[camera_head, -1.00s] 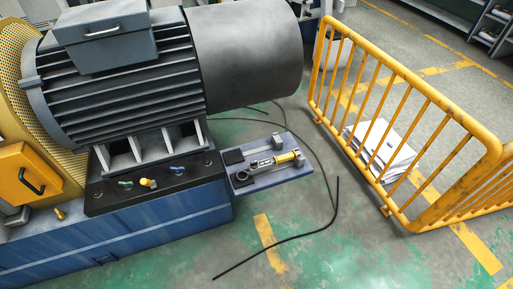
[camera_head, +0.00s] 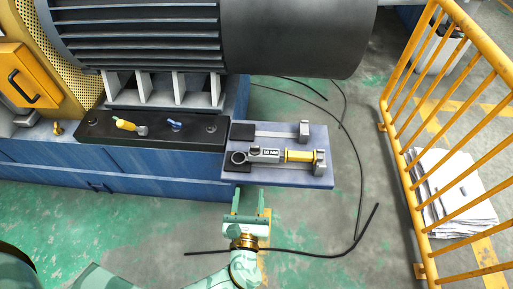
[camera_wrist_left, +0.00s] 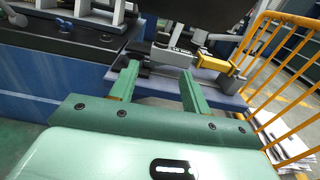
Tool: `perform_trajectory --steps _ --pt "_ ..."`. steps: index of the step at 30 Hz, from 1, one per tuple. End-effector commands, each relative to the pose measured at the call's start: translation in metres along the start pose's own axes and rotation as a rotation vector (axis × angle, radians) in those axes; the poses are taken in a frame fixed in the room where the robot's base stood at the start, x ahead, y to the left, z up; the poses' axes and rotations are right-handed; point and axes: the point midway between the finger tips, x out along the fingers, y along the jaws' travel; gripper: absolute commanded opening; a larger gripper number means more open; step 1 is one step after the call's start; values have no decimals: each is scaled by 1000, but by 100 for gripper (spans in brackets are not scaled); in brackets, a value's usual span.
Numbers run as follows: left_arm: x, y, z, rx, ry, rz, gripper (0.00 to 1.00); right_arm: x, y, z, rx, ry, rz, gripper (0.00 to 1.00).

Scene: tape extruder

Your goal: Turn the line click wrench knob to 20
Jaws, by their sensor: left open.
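The click wrench (camera_head: 264,154) lies on a blue-grey shelf (camera_head: 245,177) at the side of the machine, with a small display reading about 1.0 NM. Its yellow knob (camera_head: 299,155) is at the right end, beside a grey block (camera_head: 320,163). The knob also shows in the left wrist view (camera_wrist_left: 213,63), beyond and right of the fingers. My left gripper (camera_head: 250,200) is open and empty, in front of the shelf's near edge and left of the knob. It also shows in the left wrist view (camera_wrist_left: 159,72). My right gripper is not in view.
The big motor (camera_head: 290,35) overhangs behind the shelf. A black plate with small valves (camera_head: 150,130) is left of it. A yellow railing (camera_head: 425,175) stands at right, with stacked papers (camera_head: 450,195) behind it.

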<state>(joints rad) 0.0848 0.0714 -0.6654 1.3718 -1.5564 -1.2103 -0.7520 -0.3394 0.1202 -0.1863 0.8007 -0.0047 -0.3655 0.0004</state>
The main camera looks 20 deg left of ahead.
Motion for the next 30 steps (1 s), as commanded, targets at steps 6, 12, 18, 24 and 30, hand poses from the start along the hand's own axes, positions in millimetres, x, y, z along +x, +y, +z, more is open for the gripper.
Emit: perform_trajectory --steps 6,12,18,24,30 --pt "31 -5 7 21 -32 -9 47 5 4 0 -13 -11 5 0" --pt "82 -4 5 20 -29 -8 47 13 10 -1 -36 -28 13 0" --pt "128 -5 6 20 -25 -8 47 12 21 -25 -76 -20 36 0" --pt "155 -5 8 20 -25 -8 47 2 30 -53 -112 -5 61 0" --pt "162 -5 10 19 -25 -8 47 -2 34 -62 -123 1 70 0"
